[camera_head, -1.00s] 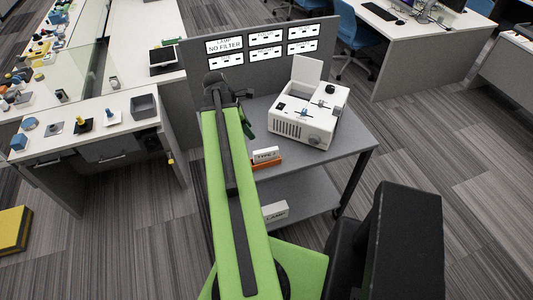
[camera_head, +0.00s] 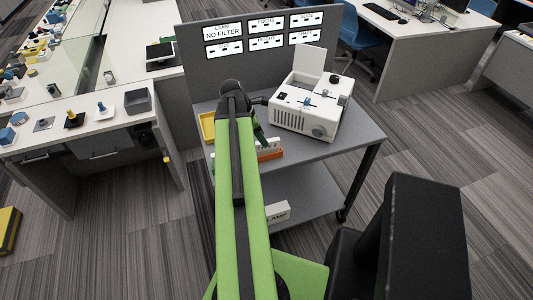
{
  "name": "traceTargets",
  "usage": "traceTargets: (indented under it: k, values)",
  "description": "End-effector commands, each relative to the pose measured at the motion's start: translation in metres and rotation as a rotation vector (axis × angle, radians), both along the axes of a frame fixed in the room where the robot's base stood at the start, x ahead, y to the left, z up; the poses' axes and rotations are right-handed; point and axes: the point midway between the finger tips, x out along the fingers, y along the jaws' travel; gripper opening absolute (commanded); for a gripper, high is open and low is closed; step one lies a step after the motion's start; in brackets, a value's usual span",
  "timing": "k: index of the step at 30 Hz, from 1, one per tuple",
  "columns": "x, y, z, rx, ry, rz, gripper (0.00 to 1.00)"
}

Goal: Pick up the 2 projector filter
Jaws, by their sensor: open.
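A white projector (camera_head: 306,110) with its lid raised stands on the grey cart (camera_head: 340,145). Small blue parts and dark marks show in its open top. An orange and white item (camera_head: 270,150) lies on the cart in front of the projector, partly hidden by my green arm. I cannot read its label or tell whether it is the filter. My gripper (camera_head: 260,133) is open, at the far end of the arm, just behind and above this item. Its fingertips are mostly hidden, and I cannot tell whether it touches anything.
A yellow tray (camera_head: 207,126) sits at the cart's left edge. A grey panel with white signs (camera_head: 223,32), one reading "NO FILTER", stands behind. A white box marked "LAMP" (camera_head: 277,212) is on the lower shelf.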

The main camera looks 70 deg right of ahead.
Motion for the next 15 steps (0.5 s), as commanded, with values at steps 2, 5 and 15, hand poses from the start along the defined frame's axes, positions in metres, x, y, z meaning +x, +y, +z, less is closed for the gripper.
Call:
traceTargets:
  k: [2, 5, 15]
  values:
    - [-0.002, -0.002, -0.008, 0.000, 0.000, -0.001, 0.45]
    - [-0.007, -0.005, -0.025, -0.001, -0.001, -0.003, 0.45]
    - [-0.016, -0.012, -0.046, 0.000, 0.000, -0.001, 0.45]
